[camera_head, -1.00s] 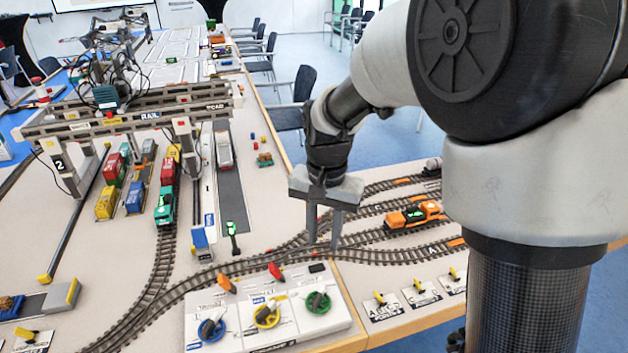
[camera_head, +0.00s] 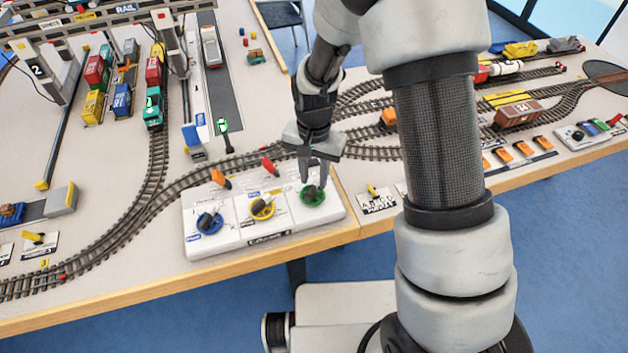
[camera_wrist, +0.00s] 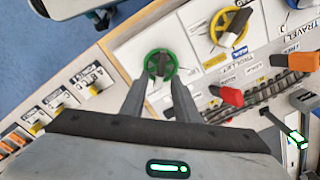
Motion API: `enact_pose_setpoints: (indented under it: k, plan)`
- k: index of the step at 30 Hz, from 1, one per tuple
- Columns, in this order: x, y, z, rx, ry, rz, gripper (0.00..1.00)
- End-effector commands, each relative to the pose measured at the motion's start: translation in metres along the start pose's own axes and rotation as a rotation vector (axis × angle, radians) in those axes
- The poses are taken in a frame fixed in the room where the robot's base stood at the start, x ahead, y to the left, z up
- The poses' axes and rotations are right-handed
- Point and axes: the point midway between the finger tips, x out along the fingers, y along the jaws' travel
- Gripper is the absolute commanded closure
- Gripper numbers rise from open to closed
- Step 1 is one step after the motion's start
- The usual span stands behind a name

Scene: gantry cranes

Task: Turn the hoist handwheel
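The control box (camera_head: 226,235) at the table's front edge carries a blue handwheel (camera_head: 209,221), a yellow handwheel (camera_head: 262,207) and a green handwheel (camera_head: 312,196), each with a dark grip across it. In the wrist view the yellow wheel (camera_wrist: 232,26) lies beside a TROLLEY label and a TRAVEL label shows farther right. No hoist label is readable; the label by the green wheel (camera_wrist: 160,66) is hidden. My gripper (camera_head: 314,172) points down over the green wheel. In the wrist view its two fingers (camera_wrist: 158,88) are apart, tips close to the green wheel's near rim; contact cannot be told.
An orange lever (camera_head: 221,180) and a red lever (camera_head: 269,167) stand behind the wheels, close to my gripper. Curved train tracks (camera_head: 190,180) run behind the box. Small yellow switches on plates (camera_head: 376,196) lie to the right. The gantry crane (camera_head: 170,40) stands at the back left.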

Motion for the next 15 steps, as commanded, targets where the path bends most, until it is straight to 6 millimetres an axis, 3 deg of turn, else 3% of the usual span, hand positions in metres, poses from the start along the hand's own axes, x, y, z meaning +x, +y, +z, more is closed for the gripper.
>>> enact_pose_setpoints:
  k: [6, 15]
  plan:
    - [0.017, 0.0, 0.0, 0.0, 0.0, 0.0, 0.72]
    - [0.018, 0.0, 0.0, 0.0, 0.001, 0.0, 0.74]
